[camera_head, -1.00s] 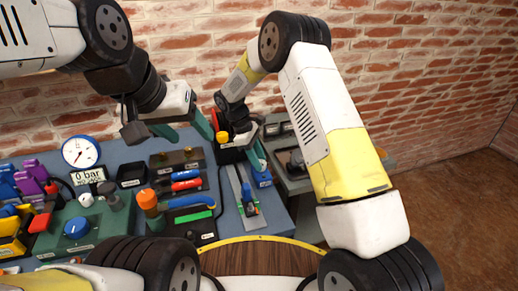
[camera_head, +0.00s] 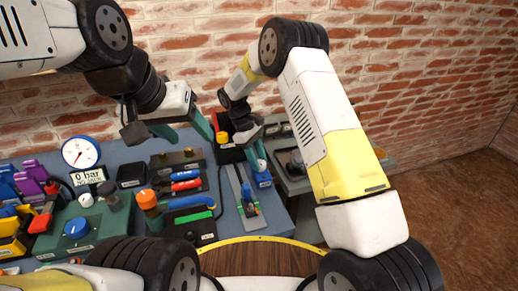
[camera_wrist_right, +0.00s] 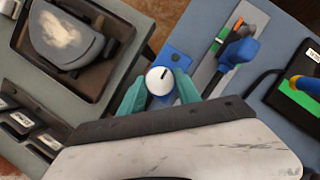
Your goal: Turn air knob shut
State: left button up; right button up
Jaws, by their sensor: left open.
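A round white knob (camera_wrist_right: 160,80) with a black mark sits on a small blue block (camera_wrist_right: 177,58). In the head view the blue block (camera_head: 262,180) stands near the bench's right edge, with the white knob (camera_head: 262,165) partly behind a finger. My right gripper (camera_wrist_right: 161,82) has its teal fingers on either side of the white knob, close to it; whether they press on it cannot be told. My left gripper (camera_head: 190,136) is open and empty above the back of the bench. A blue knob (camera_head: 77,228) is on a green box at the left.
A gauge (camera_head: 81,152) stands behind a "0 bar" sign (camera_head: 88,177). A slide rail with a blue handle (camera_head: 248,200) lies left of the blue block. An orange-topped knob (camera_head: 147,200) and blue-handled tool fill the middle. A grey side table (camera_head: 305,187) stands at the right.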

jog(key=o, duration=0.3)
jog(key=shift+r, duration=0.1)
jog(key=v, duration=0.7)
jog(key=shift+a+r, duration=0.15)
jog(key=shift+r, duration=0.1)
jog(key=shift+w, duration=0.1)
